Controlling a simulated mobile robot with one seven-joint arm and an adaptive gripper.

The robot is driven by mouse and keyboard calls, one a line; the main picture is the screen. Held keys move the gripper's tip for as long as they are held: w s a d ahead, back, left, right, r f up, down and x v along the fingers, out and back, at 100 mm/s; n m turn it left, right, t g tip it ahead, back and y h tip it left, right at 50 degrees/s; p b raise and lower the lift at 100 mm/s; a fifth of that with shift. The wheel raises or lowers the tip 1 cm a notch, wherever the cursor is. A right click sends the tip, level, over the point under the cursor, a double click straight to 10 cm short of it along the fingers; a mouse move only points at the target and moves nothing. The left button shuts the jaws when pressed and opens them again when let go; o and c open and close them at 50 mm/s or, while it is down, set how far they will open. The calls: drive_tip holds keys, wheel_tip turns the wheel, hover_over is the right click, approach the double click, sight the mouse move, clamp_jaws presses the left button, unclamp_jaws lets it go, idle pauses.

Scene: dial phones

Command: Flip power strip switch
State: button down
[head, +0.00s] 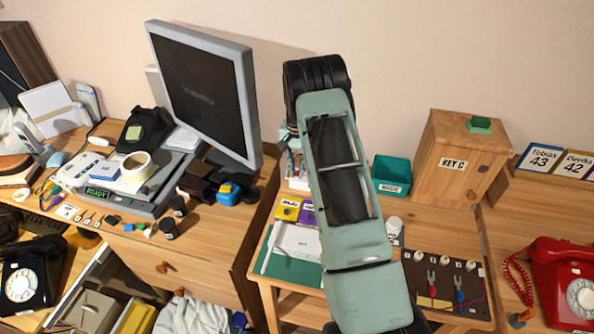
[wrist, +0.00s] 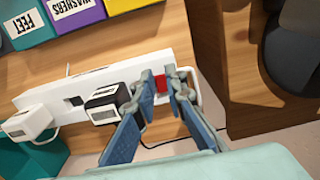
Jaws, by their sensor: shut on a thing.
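The white power strip (wrist: 182,57) lies on the wooden surface in the wrist view, with a black plug (wrist: 105,103) and a white plug (wrist: 30,122) in it. Its red switch (wrist: 160,84) sits near the strip's right end. My gripper (wrist: 162,80) has its fingertips at the strip, one on each side of the red switch, shut on it. Which way the switch is tipped cannot be told.
Coloured boxes (wrist: 72,8), one labelled WASHERS, stand beside the strip. A teal bin (head: 391,176) and a wooden KEY C box (head: 458,160) stand right of my arm. A monitor (head: 205,90) stands to the left. A red phone (head: 563,283) is at far right.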

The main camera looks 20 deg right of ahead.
sight(297, 173)
drive_tip(key=shift+w+d+f+g+y+b, duration=0.1)
drive_tip(key=shift+w+g+y+b, duration=0.05)
drive_tip(key=shift+g+y+b, duration=0.15)
drive_tip(key=shift+w+g+y+b, duration=0.1)
drive_tip(key=shift+g+y+b, duration=0.2)
drive_tip(key=shift+g+b, duration=0.15)
drive_tip(key=shift+w+d+g+b, duration=0.1)
drive_tip(key=shift+w+g+b, duration=0.15)
drive_tip(key=shift+b, duration=0.5)
drive_tip(key=shift+s+r+g+y+b, duration=0.1)
drive_tip(key=shift+r+g+y+b, duration=0.2)
drive_tip(key=shift+y, duration=0.1)
drive_tip(key=c, duration=2.2)
unclamp_jaws()
drive_tip(key=shift+f, duration=0.1)
drive_tip(key=shift+c, duration=0.2)
wheel_tip(297, 173, up, 10)
